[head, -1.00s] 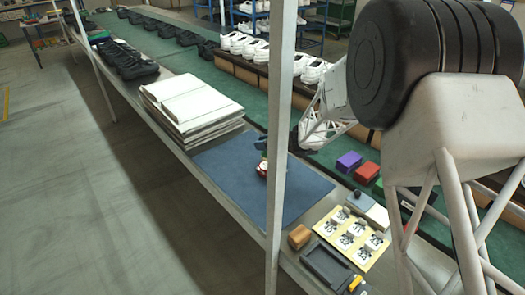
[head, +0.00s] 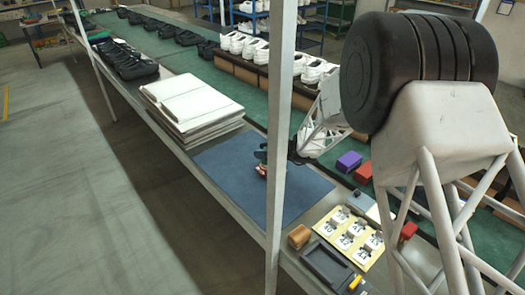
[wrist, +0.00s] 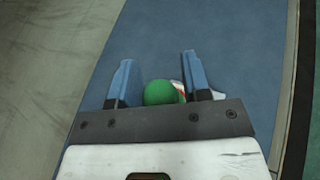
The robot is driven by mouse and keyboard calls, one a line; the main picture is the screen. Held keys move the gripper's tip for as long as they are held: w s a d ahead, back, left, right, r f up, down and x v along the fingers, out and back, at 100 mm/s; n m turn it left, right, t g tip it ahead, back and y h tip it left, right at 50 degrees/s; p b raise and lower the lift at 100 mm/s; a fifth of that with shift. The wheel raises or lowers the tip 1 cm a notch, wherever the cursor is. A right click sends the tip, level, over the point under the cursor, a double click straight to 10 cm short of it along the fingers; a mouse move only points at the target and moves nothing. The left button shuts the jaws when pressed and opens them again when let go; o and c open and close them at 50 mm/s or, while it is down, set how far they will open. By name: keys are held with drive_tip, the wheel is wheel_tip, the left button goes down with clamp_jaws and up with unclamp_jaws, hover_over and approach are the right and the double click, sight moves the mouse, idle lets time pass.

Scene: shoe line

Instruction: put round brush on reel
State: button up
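My gripper (wrist: 156,70) is low over the blue mat (wrist: 236,30), its two blue fingers apart. In the head view the gripper (head: 260,157) is partly hidden by a pale post. A round green thing (wrist: 160,93) shows between the finger bases, with a gap to the left finger. A red and white thing (wrist: 181,88) shows beside it, close to the right finger and partly hidden by it. A small reddish thing (head: 261,170) shows under the fingers in the head view. I cannot tell which of these is the round brush or the reel.
A stack of white boards (head: 190,108) lies left of the mat. A yellow card with metal parts (head: 348,238), a dark tray (head: 325,268), a brown block (head: 299,236) and a purple block (head: 349,161) lie to the right. The post (head: 279,120) stands in front of the mat.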

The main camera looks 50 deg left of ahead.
drive_tip(key=shift+o, duration=0.8)
drive_tip(key=shift+r, duration=0.15)
drive_tip(key=v, duration=1.2)
drive_tip(key=shift+w, duration=0.1)
idle(0.3)
